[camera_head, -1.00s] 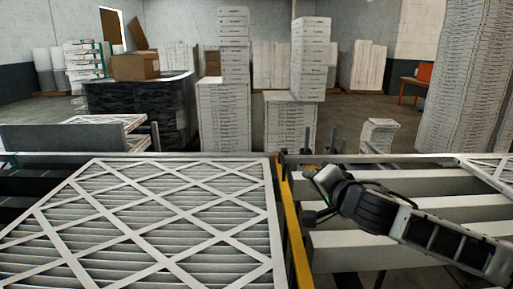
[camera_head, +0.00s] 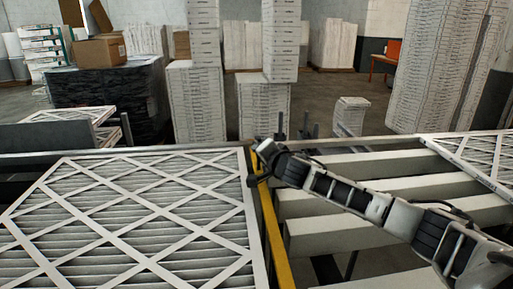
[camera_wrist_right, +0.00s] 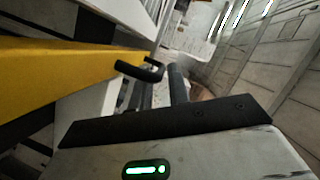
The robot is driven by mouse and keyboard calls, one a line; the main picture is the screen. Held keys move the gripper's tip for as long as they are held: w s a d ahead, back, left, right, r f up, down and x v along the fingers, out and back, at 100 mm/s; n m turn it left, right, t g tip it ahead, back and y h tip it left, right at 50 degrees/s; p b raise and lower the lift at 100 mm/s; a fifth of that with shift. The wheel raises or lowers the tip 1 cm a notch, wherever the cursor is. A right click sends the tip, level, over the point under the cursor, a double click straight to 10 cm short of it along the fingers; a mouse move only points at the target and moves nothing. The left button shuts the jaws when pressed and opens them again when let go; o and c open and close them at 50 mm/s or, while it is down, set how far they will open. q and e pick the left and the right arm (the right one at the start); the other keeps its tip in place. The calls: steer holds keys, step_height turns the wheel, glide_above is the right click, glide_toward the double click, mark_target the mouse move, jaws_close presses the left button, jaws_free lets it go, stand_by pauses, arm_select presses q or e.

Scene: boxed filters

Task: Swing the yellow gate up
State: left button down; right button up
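The yellow gate (camera_head: 274,235) is a long, narrow bar, lying low between the large pleated filter on the left and the pale rollers or beams on the right. In the right wrist view its yellow face (camera_wrist_right: 60,75) fills the left side, with a black hook-like part (camera_wrist_right: 140,71) near its far end. My right gripper (camera_head: 256,165) is at the far part of the gate, close beside or over it. A dark post-like part (camera_wrist_right: 178,84) stands ahead of the wrist. Whether the fingers touch the gate, or are open, I cannot tell. My left gripper is not in view.
A white-framed filter (camera_head: 140,215) lies left of the gate. Pale beams (camera_head: 370,190) with gaps between them lie to the right, under my right arm. Another filter (camera_head: 475,155) lies at the right. Stacks of boxes (camera_head: 262,105) stand behind on the floor.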

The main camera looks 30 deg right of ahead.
steer(key=shift+x, duration=1.35)
jaws_close()
steer(key=shift+r, duration=0.2)
steer(key=shift+w+d+r+m+g, duration=0.1)
steer(key=shift+w+r+m+g, duration=0.1)
steer(key=shift+r+g, duration=0.25)
steer(key=shift+w+r+m+g, duration=0.1)
steer(key=shift+w+r+g, duration=0.1)
steer(key=shift+r+g, duration=0.25)
steer(key=r, duration=0.1)
steer(key=w+r+g+y, duration=0.1)
steer(key=r+g, duration=0.1)
steer(key=shift+w+d+r, duration=0.1)
steer(key=shift+w+d, duration=0.2)
steer(key=shift+d, duration=0.1)
steer(key=shift+w+d+r+m+g+y, duration=0.2)
steer(key=shift+w+d+r+g+y, duration=0.1)
steer(key=shift+w+r+g, duration=0.25)
steer(key=shift+w+d+r+m+g+y, duration=0.25)
steer(key=shift+w+r+g, duration=0.2)
steer(key=shift+r+g, duration=0.2)
steer(key=shift+w+d, duration=0.1)
steer(key=shift+d, duration=0.05)
